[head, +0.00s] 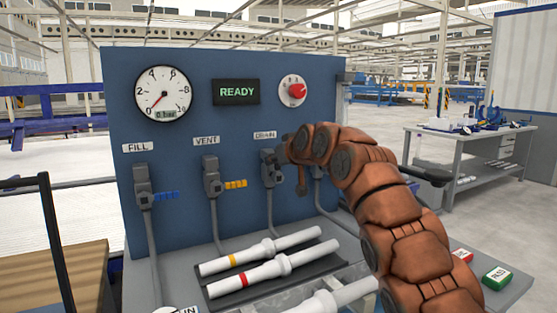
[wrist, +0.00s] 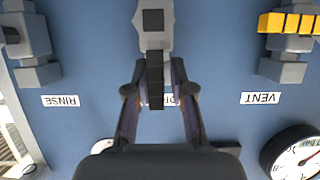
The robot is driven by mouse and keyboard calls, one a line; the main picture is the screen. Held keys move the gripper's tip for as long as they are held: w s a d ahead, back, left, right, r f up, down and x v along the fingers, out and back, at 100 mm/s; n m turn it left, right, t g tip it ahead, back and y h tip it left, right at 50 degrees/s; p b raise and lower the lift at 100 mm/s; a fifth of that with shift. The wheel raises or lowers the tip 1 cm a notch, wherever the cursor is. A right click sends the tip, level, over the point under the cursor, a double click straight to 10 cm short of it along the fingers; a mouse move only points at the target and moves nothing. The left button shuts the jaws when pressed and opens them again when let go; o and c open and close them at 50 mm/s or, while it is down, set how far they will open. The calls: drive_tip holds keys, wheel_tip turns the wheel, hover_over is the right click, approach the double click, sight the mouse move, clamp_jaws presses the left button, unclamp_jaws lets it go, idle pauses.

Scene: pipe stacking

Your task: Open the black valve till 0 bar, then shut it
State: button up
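The black valve handle (wrist: 155,85) shows in the wrist view, which is upside down. It extends from the grey DRAIN valve body (wrist: 153,18) towards its label, which it and my gripper partly cover. My gripper (wrist: 158,72) has its two fingers apart, one on each side of the handle, with small gaps visible. In the head view the DRAIN valve (head: 268,163) is partly hidden behind my gripper and wrist. The round gauge (head: 162,94) has its needle at the lower left and a digital readout of 0 bar.
The display (head: 236,92) reads READY beside a red knob (head: 296,91). White pipes (head: 262,272) lie on the bench below.

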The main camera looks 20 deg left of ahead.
drive_tip(key=shift+o, duration=1.3)
drive_tip(key=shift+d, duration=0.1)
drive_tip(key=shift+d+r, duration=0.1)
drive_tip(key=shift+d, duration=0.05)
drive_tip(key=v, duration=1.1)
drive_tip(key=shift+s+d, duration=0.2)
drive_tip(key=shift+s, duration=0.05)
drive_tip(key=shift+r, duration=0.1)
